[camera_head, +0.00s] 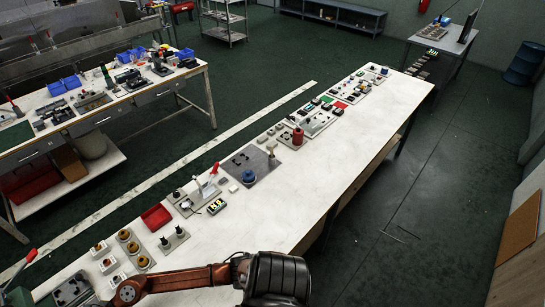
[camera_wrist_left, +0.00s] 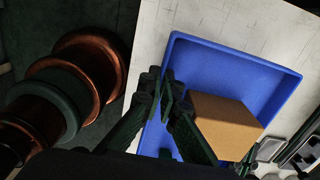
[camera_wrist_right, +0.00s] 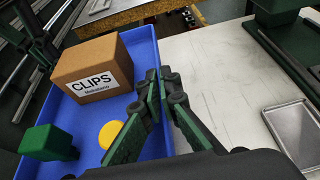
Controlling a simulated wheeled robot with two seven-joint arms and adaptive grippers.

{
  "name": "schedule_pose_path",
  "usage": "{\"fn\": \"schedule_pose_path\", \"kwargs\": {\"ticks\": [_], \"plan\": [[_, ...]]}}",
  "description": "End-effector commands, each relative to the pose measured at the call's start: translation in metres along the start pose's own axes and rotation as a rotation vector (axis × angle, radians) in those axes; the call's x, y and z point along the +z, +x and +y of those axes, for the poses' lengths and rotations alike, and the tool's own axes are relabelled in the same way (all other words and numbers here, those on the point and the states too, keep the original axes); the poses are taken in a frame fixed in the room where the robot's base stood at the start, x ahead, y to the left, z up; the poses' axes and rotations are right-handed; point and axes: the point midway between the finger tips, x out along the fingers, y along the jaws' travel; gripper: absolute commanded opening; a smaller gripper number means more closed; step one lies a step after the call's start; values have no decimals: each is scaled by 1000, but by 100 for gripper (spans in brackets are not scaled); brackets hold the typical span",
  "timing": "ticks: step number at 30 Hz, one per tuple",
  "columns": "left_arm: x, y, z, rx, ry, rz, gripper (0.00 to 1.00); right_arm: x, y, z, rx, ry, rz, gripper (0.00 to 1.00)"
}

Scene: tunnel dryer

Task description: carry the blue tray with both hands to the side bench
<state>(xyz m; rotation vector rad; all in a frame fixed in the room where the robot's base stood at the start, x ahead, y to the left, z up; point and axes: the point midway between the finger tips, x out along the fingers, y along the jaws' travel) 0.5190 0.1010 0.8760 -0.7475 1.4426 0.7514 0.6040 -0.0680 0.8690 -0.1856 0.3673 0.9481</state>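The blue tray shows in the left wrist view (camera_wrist_left: 218,54) and the right wrist view (camera_wrist_right: 141,45); it is out of the head view. A cardboard box (camera_wrist_right: 92,69) labelled CLIPS, a green block (camera_wrist_right: 47,142) and a yellow round piece (camera_wrist_right: 110,133) lie in it. The box also shows in the left wrist view (camera_wrist_left: 224,122). My left gripper (camera_wrist_left: 162,88) is shut on one side wall, a finger on each side. My right gripper (camera_wrist_right: 160,85) is shut on the opposite wall likewise. I cannot tell whether the tray touches the surface below.
A second bench (camera_head: 130,107) stands left, a grey table (camera_head: 440,40) far right. Open green floor lies right. A metal tray (camera_wrist_right: 297,130) lies beside the blue tray.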

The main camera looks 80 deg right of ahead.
Motion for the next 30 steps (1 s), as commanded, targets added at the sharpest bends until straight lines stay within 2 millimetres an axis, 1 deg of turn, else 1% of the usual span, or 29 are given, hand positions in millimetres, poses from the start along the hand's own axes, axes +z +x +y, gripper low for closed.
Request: {"fn": "schedule_pose_path", "kwargs": {"ticks": [8,30], "plan": [[0,8,0,1,0,2,0,-6,3,0,1,2,0,0],[0,55,0,15,0,12,0,-52,21,0,6,15,9,0]]}}
